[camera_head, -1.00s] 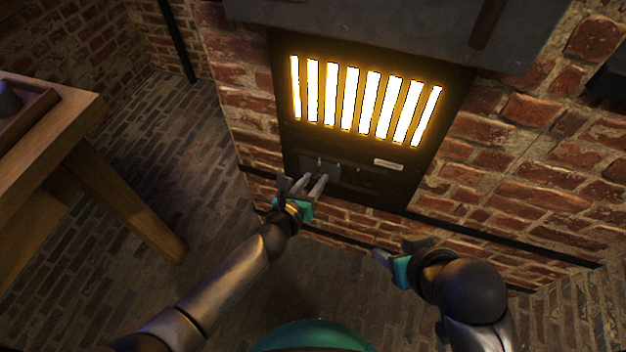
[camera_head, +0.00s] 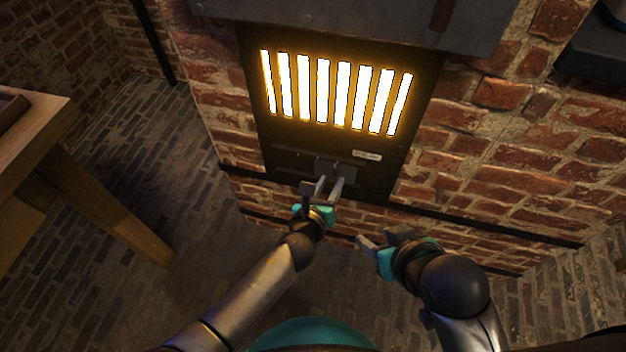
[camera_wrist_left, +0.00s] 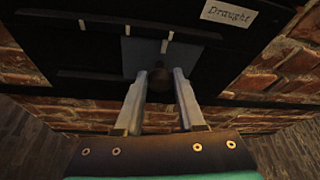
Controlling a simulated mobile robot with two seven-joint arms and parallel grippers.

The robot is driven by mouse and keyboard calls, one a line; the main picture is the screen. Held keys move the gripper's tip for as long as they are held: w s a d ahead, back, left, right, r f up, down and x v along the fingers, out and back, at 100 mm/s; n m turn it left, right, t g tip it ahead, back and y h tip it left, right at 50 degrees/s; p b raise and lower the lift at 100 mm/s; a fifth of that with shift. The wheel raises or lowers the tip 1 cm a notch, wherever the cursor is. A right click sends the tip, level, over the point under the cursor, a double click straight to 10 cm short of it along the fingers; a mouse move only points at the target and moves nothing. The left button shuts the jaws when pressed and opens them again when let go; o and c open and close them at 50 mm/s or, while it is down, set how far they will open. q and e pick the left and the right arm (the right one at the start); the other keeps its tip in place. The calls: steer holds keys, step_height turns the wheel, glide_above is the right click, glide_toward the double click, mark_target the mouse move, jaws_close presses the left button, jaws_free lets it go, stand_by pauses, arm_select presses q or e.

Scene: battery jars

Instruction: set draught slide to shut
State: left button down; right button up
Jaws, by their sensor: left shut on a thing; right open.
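The draught slide is a dark grey plate (camera_head: 325,166) low on the black stove front, below the glowing grate. It also shows in the left wrist view (camera_wrist_left: 136,60), with white tick marks around it and a small dark knob between my fingers. My left gripper (camera_head: 329,184) is shut on this knob, its two fingers on either side in the left wrist view (camera_wrist_left: 162,76). The fingers hide part of the knob. A white "Draught" label (camera_wrist_left: 229,11) is right of the plate. My right gripper (camera_head: 378,239) is open and empty, lower right, away from the stove.
The glowing grate (camera_head: 335,92) is above the slide. Brick wall (camera_head: 475,185) flanks the stove, with a dark rail along its lower part. A wooden table (camera_head: 50,125) stands at the left. The brick floor between table and stove is clear.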

arm_select(q)
steer(key=shift+s+d, duration=0.25)
steer(key=shift+d, duration=0.3)
steer(key=c, duration=0.5)
jaws_free()
steer(key=shift+w, duration=0.1)
steer(key=shift+a, duration=0.15)
